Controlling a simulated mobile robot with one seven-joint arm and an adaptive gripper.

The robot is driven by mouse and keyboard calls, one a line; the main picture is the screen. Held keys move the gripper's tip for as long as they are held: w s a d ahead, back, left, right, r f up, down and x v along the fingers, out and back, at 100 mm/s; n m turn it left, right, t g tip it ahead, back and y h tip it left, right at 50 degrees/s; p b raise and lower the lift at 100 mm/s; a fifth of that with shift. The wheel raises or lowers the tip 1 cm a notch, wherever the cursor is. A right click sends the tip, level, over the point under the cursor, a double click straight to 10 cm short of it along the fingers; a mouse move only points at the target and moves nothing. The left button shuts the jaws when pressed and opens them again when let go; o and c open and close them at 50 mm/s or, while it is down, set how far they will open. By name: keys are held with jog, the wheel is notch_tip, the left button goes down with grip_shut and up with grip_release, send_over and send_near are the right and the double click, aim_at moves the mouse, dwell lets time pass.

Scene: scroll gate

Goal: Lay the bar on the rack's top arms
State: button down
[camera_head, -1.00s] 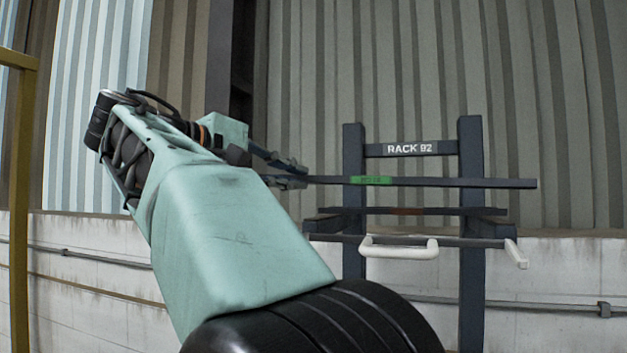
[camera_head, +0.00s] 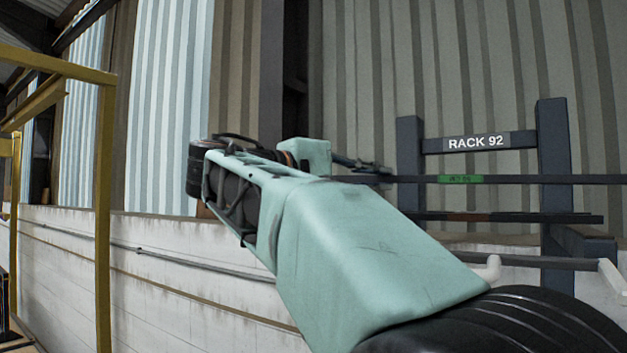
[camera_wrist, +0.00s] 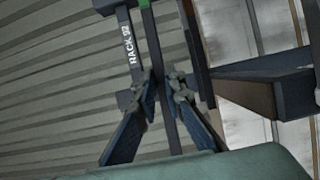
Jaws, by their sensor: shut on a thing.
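My gripper (camera_head: 372,171) is shut on a long dark bar (camera_head: 545,180) near the bar's left end. The bar has a green label (camera_head: 461,179) and lies about level across the front of the rack's posts, running out of the picture at right. The rack (camera_head: 408,150) has two dark uprights and a "RACK 92" sign. A dark rack arm (camera_head: 588,243) shows at right, below the bar. In the wrist view, the fingers (camera_wrist: 164,100) close around the bar (camera_wrist: 156,50). I cannot see the bar's far end or whether it touches any arm.
A second dark bar with a brown label (camera_head: 465,217) is at the rack, below the held one. A lower rail with a white handle (camera_head: 490,268) is partly hidden by my arm. A yellow frame (camera_head: 104,200) stands at left. A low pale wall (camera_head: 165,270) runs behind.

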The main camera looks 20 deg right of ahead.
jog(key=shift+d, duration=0.2)
notch_tip(320, 180, down, 3)
jog(key=shift+r+b, duration=0.2)
jog(key=shift+b, duration=1.05)
jog(key=c, duration=2)
grip_release()
jog(key=shift+a, duration=0.1)
jog(key=shift+o, duration=0.3)
jog(key=shift+f, duration=0.1)
jog(key=shift+a, duration=0.1)
